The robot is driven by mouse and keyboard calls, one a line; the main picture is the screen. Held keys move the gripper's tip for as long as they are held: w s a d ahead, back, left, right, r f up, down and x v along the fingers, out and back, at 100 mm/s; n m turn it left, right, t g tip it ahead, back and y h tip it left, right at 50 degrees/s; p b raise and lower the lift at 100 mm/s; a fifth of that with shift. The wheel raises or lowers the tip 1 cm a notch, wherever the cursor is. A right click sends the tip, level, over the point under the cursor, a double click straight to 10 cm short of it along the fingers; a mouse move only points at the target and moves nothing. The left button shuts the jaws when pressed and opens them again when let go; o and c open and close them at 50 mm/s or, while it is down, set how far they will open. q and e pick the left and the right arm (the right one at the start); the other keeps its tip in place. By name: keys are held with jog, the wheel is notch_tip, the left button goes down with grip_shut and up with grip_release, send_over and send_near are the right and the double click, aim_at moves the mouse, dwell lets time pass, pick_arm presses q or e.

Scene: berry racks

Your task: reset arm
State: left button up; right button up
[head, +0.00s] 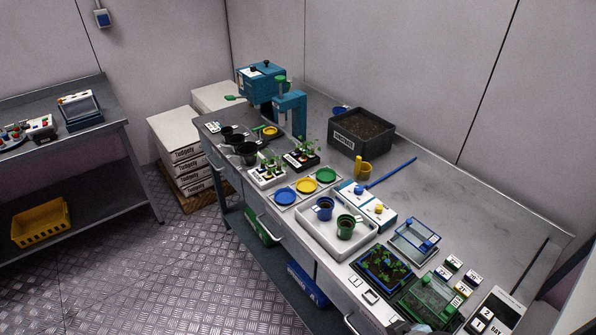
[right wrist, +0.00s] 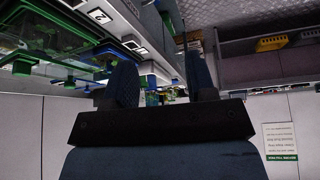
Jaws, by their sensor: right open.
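My right gripper (right wrist: 161,62) shows in the right wrist view. Its two dark fingers stand well apart with nothing held between them. The view is upside down, and the bench with its green and blue items appears beyond and to the left of the fingers. In the head view I cannot make out either gripper clearly. My left gripper is in neither view.
The bench (head: 450,197) holds a white tray (head: 310,237) with a blue and a green pot, coloured discs, seedling trays, a soil box (head: 361,132) and a teal machine (head: 262,82). Clear lids and a green box stand at the near right. Stacked boxes (head: 180,146) stand behind left.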

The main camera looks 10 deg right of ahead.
jog(key=w+a+f+t+y, duration=0.2)
jog(key=a+f+t, duration=0.2)
jog(key=f, duration=0.5)
jog(key=shift+w+a+f+n+t, duration=0.2)
jog(key=shift+w+f+n+t, duration=0.2)
jog(key=shift+t, duration=0.3)
dwell(0.6)
dwell(0.4)
